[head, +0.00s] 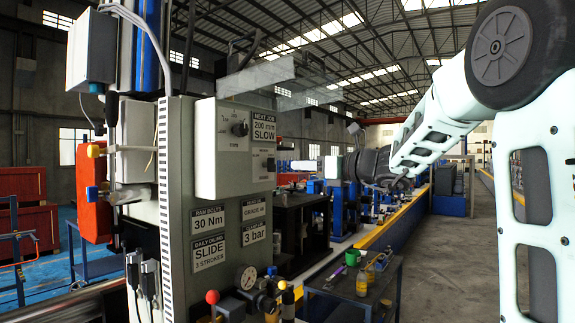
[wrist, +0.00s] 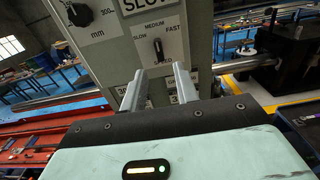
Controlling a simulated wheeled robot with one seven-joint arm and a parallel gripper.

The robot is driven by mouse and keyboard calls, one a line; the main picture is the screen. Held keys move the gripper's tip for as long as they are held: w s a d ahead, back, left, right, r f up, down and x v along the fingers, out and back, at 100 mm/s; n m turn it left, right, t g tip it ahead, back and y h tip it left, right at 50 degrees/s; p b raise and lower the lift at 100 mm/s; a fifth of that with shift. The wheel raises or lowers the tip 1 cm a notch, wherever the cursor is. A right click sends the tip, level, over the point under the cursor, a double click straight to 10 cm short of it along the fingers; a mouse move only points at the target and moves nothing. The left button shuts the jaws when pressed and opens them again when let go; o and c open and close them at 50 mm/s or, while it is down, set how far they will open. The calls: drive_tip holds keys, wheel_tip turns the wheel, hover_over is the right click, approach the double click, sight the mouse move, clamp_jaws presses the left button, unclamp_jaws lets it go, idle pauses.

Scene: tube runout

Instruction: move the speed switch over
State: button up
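The speed switch (wrist: 158,49) is a small dark lever knob on the grey control panel. Printed around it are SLOW at left, MEDIUM at top and FAST at right. Its knob stands nearly upright, towards MEDIUM. In the head view the switch (head: 270,164) is small, on the panel's right part below a sign. My gripper (wrist: 159,70) is open and empty. Its two pale fingers point at the panel, one on each side of the switch's line, and appear short of it. I see no contact.
The sign (head: 263,128) above the switch reads NEXT JOB 200 mm SLOW. A round mm dial (wrist: 79,14) sits at upper left in the wrist view. A small table (head: 350,292) with a green cup and bottles stands below my arm. Dark machine parts (wrist: 285,55) lie right of the panel.

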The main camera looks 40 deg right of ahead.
sight(275, 166)
drive_tip(key=p+x, duration=0.2)
drive_tip(key=x, duration=0.5)
drive_tip(key=shift+w+a, duration=0.1)
drive_tip(key=shift+w, duration=0.05)
drive_tip(key=shift+w+f, duration=0.1)
drive_tip(key=shift+w, duration=0.05)
drive_tip(key=shift+a+b, duration=0.1)
drive_tip(key=shift+b, duration=0.2)
clamp_jaws()
